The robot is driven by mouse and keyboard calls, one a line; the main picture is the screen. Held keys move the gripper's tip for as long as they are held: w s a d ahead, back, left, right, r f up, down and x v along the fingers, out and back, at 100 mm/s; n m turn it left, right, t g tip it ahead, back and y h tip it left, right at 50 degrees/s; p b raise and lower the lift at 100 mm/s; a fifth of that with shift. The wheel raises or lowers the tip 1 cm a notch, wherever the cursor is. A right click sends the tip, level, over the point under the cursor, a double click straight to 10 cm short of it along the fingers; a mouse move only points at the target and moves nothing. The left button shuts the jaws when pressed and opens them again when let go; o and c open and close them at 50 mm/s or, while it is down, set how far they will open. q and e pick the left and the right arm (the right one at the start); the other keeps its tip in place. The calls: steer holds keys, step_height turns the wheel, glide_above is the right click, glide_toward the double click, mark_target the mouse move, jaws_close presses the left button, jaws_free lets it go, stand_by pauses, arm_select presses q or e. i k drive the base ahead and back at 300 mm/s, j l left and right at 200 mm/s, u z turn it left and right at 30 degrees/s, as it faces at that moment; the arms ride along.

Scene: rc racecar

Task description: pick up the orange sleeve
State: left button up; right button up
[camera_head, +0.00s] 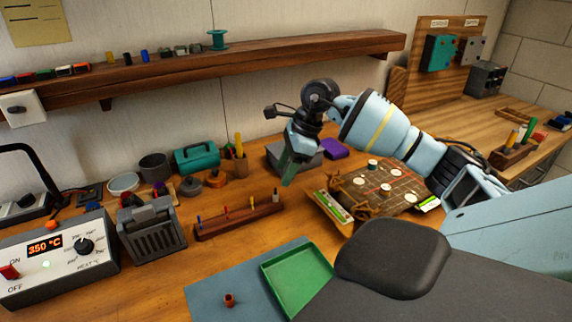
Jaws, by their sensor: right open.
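A small orange-brown sleeve (229,300) stands on the blue-grey mat (205,297) at the bottom of the head view, left of the green tray. My right gripper (289,172) hangs from the arm that comes in from the right. It is open, above the table and well behind and to the right of the sleeve, apart from it. The fingers point down and are seen partly edge-on. My left gripper is not in view.
A green tray (319,283) lies on the mat. A wooden rack (240,219) with small tools, a grey holder (152,236) and a heater box (57,267) stand to the left. A board with wooden parts (395,190) lies to the right.

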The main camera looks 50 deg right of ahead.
mark_target(229, 299)
steer(key=k, duration=1.5)
